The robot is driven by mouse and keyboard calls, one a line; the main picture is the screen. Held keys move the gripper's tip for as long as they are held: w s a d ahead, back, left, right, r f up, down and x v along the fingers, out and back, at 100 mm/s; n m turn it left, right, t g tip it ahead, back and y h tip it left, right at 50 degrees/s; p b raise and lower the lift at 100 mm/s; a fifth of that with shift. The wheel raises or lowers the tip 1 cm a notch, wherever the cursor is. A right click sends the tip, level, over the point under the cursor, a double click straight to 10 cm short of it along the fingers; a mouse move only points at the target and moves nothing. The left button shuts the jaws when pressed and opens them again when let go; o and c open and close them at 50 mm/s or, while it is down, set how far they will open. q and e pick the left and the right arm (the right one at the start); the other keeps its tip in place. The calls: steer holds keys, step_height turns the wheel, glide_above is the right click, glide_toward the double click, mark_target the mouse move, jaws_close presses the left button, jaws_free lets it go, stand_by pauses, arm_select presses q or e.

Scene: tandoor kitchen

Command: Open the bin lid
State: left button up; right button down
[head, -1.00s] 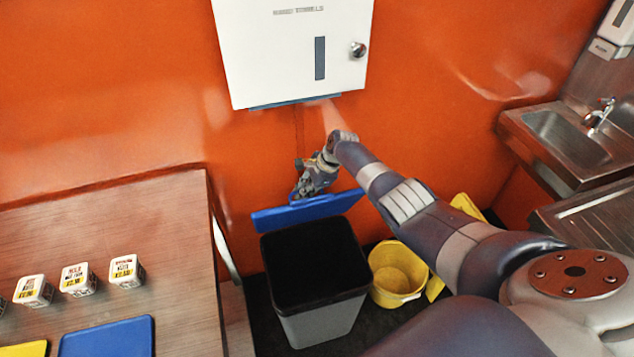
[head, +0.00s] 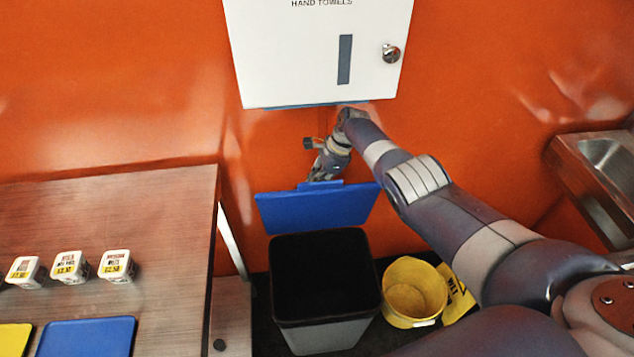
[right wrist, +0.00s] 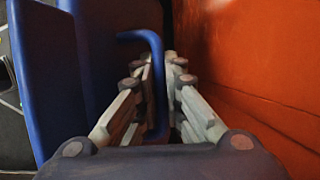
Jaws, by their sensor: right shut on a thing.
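The grey bin (head: 325,335) stands on the dark floor with its black inside showing. Its blue lid (head: 315,207) is raised upright behind the opening, near the orange wall. My right gripper (head: 322,177) is at the lid's top edge. In the right wrist view the blue lid (right wrist: 45,75) is at the left, and the fingers of my right gripper (right wrist: 160,90) are shut on its blue handle (right wrist: 155,60). My left gripper is in neither view.
A white hand towel dispenser (head: 320,50) hangs on the wall above. A yellow bucket (head: 413,293) and a yellow sign (head: 456,292) stand right of the bin. A table (head: 120,215) with several small tubs is at the left. A sink (head: 605,165) is at the right.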

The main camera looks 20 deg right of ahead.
steer(key=c, duration=2)
jaws_free()
steer(key=shift+o, duration=0.2)
steer(key=shift+d+r, duration=0.25)
steer(key=shift+r, duration=0.25)
steer(key=d+r, duration=0.1)
steer(key=s+d+r, duration=0.1)
steer(key=r, duration=0.1)
steer(key=shift+d+r, duration=0.2)
steer(key=shift+d, duration=0.15)
steer(key=s+d, duration=0.3)
steer(key=d, duration=0.7)
steer(key=shift+s, duration=0.3)
steer(key=shift+d, duration=0.1)
